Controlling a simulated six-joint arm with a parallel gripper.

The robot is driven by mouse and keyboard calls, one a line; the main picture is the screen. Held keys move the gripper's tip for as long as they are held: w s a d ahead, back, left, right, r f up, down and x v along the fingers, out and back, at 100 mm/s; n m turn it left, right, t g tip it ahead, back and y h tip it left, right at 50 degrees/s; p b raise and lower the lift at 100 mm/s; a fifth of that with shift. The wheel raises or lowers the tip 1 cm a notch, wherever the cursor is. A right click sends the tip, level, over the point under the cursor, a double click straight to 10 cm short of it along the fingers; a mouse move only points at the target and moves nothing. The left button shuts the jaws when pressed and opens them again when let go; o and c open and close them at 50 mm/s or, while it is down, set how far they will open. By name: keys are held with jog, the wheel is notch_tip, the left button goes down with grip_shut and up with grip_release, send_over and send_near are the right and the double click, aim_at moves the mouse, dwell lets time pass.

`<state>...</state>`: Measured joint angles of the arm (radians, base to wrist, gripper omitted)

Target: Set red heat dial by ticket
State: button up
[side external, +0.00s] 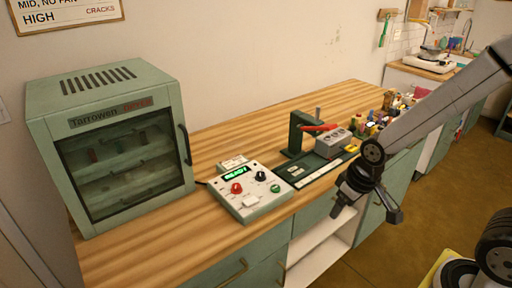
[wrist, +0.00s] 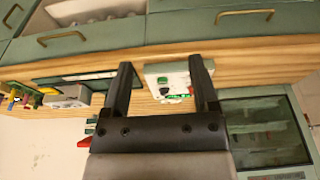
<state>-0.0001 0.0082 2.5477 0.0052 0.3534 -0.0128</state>
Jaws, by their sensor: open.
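The white control box (side external: 246,203) sits on the wooden counter. Its red dial (side external: 236,188) is at the left, with a black dial (side external: 260,176) and a green dial (side external: 275,189) to the right. The lit green display (side external: 236,172) seems to read READY. The red dial's setting is too small to read. My gripper (side external: 367,207) is open and empty, right of the box, apart from it. In the wrist view the box (wrist: 157,70) shows between and beyond the fingers of my gripper (wrist: 161,65), partly hidden. I cannot make out a ticket's writing.
A green cabinet oven (side external: 120,150) stands left of the box. A dark press with a red handle (side external: 318,128) and a grey block (side external: 332,143) stand to the right. Small bottles crowd farther along. The front counter strip is clear.

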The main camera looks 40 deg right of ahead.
jog(key=w+a+n+y, duration=0.15)
jog(key=w+n, duration=0.25)
jog(key=w, duration=1.2)
jog(key=n+y, duration=0.2)
jog(key=n, duration=0.3)
send_near(237, 185)
jog(key=shift+s+a+f+t, duration=0.1)
jog(key=shift+a+f+t, duration=0.2)
jog(key=shift+f, duration=0.1)
jog(key=shift+f, duration=0.1)
jog(key=shift+x, duration=3.85)
jog(key=shift+d, duration=0.1)
grip_shut()
